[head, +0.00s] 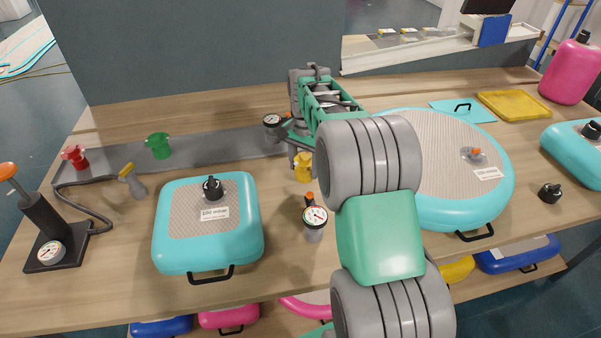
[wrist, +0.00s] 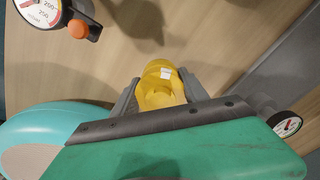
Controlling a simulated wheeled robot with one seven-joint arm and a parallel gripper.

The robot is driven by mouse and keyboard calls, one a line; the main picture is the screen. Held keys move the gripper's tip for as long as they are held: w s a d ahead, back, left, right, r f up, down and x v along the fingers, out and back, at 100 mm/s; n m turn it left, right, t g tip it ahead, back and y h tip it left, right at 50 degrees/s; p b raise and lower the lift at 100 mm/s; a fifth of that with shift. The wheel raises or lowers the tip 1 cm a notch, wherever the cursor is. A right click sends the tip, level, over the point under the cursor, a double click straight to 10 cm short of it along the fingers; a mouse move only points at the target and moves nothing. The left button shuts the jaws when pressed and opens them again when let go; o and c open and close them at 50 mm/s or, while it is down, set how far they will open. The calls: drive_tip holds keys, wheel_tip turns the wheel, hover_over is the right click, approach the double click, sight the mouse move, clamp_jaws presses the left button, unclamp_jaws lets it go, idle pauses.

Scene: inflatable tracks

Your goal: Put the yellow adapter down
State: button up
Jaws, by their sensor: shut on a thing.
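The yellow adapter (head: 304,170) is a small yellow fitting near the middle of the worktop in the head view. My gripper (head: 301,158) is shut on it. In the wrist view the yellow adapter (wrist: 158,75) sits between the two grey fingers (wrist: 160,92), with a small white label on its side. Wood tabletop and a dark shadow show beyond it. I cannot tell exactly how far its lower end is from the wood. My arm hides part of the worktop to the right of it.
A grey strip (head: 220,146) behind carries a red fitting (head: 75,156) and a green fitting (head: 158,146). Gauges stand close by, one in front (head: 315,218) and one behind left (head: 271,122). Turquoise cushions lie left (head: 208,252) and right (head: 490,205). Bare wood shows left of the adapter.

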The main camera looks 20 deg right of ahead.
drive_tip(key=f, duration=0.3)
drive_tip(key=w+f+p, duration=0.1)
drive_tip(key=shift+w+a+f, duration=0.1)
drive_tip(key=shift+a+f, duration=0.1)
drive_tip(key=shift+a, duration=0.05)
drive_tip(key=shift+f, duration=0.1)
drive_tip(key=shift+f, duration=0.2)
drive_tip(key=o, duration=1.4)
drive_tip(key=shift+c, duration=0.2)
drive_tip(key=shift+r, duration=0.1)
wheel_tip(320, 180, up, 12)
drive_tip(key=shift+r+b, duration=0.15)
drive_tip(key=shift+b, duration=0.5)
